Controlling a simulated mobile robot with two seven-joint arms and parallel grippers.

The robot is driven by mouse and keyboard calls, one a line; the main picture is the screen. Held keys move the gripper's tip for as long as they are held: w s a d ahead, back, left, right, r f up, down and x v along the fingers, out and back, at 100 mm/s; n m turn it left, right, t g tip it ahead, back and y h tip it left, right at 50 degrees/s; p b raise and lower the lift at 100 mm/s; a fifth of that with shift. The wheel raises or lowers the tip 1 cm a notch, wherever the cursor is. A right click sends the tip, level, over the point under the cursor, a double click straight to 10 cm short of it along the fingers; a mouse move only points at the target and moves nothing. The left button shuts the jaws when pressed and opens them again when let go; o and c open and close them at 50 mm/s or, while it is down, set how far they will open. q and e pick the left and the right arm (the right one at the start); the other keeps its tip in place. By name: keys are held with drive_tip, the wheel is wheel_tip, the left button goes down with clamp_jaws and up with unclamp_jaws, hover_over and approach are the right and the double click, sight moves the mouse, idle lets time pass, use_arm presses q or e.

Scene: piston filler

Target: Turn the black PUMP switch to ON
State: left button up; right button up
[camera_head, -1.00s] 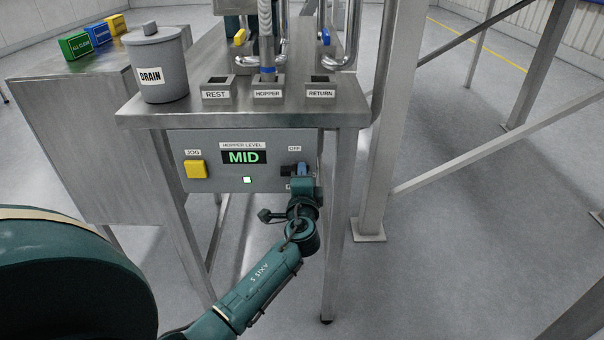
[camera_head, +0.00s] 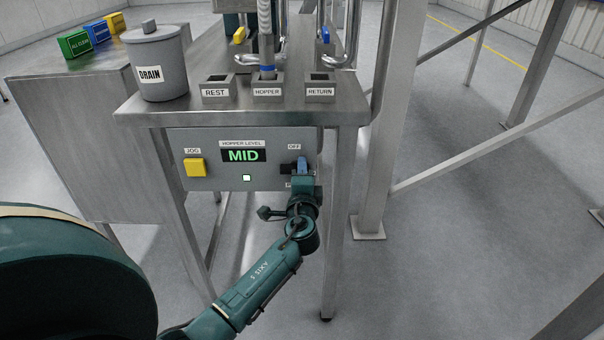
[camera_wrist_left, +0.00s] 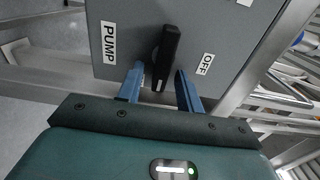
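The black PUMP switch (camera_wrist_left: 166,58) is on the grey control panel (camera_wrist_left: 222,40), in the left wrist view. It is a bar-shaped handle between the PUMP label (camera_wrist_left: 109,42) and the OFF label (camera_wrist_left: 206,64). My left gripper (camera_wrist_left: 161,84) is open, with one blue finger on each side of the handle's near end; small gaps show between fingers and handle. In the head view my left gripper (camera_head: 302,166) is at the panel's right side, below the OFF label (camera_head: 294,147), and hides most of the switch. My right gripper is not in view.
The panel also carries a yellow JOG button (camera_head: 195,167), a HOPPER LEVEL display (camera_head: 244,156) reading MID and a lit indicator (camera_head: 247,178). Above it, the steel tabletop (camera_head: 200,111) overhangs. A table leg (camera_head: 338,230) and a thick post (camera_head: 378,130) stand to the right.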

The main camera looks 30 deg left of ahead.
use_arm(q)
drive_tip(key=b+v, duration=0.1)
drive_tip(key=v, duration=1.2)
drive_tip(key=shift+d+f, duration=0.15)
